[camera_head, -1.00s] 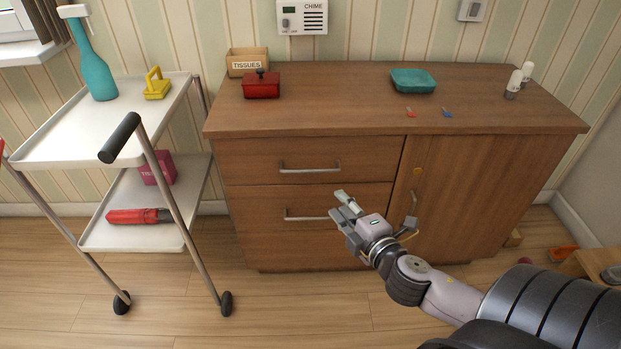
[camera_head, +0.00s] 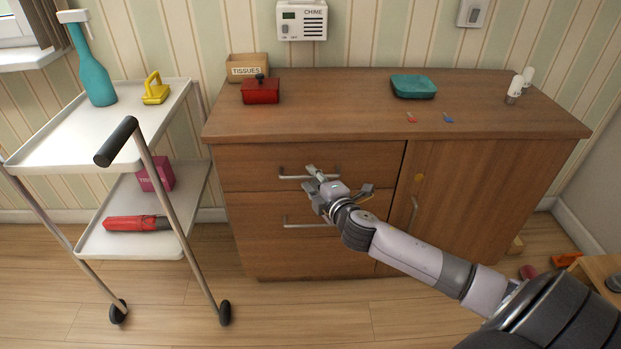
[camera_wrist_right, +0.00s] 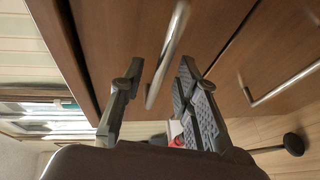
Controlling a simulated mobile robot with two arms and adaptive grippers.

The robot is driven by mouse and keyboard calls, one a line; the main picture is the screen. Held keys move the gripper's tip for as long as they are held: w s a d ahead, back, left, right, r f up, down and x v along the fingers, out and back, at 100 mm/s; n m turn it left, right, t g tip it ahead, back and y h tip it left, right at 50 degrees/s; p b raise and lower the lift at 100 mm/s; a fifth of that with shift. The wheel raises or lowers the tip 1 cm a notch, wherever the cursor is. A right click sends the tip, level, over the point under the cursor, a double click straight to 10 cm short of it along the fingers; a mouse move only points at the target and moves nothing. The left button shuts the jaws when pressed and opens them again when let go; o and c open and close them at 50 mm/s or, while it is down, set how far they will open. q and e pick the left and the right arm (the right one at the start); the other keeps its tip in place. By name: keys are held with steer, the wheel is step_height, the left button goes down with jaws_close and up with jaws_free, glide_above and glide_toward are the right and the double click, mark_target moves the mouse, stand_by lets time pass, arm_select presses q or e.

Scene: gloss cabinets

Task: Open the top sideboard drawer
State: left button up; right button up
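The wooden sideboard (camera_head: 470,205) stands ahead, with its top drawer (camera_head: 248,163) closed. The top drawer has a metal bar handle (camera_head: 289,177), which also shows in the right wrist view (camera_wrist_right: 171,45). My right gripper (camera_head: 316,180) is at this handle and covers part of it in the head view. In the right wrist view the gripper's fingers (camera_wrist_right: 157,82) are apart, with the handle showing between them. Whether they touch it cannot be told. My left gripper is not in view.
A lower drawer (camera_head: 262,245) with its own handle (camera_head: 300,225) is below. A cabinet door (camera_head: 440,220) is at the right. A white trolley (camera_head: 60,150) stands on the left. A red box (camera_head: 261,93) and a teal case (camera_head: 414,87) sit on top.

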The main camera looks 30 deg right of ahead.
steer(key=shift+x, duration=0.9)
steer(key=shift+c, duration=0.6)
jaws_close()
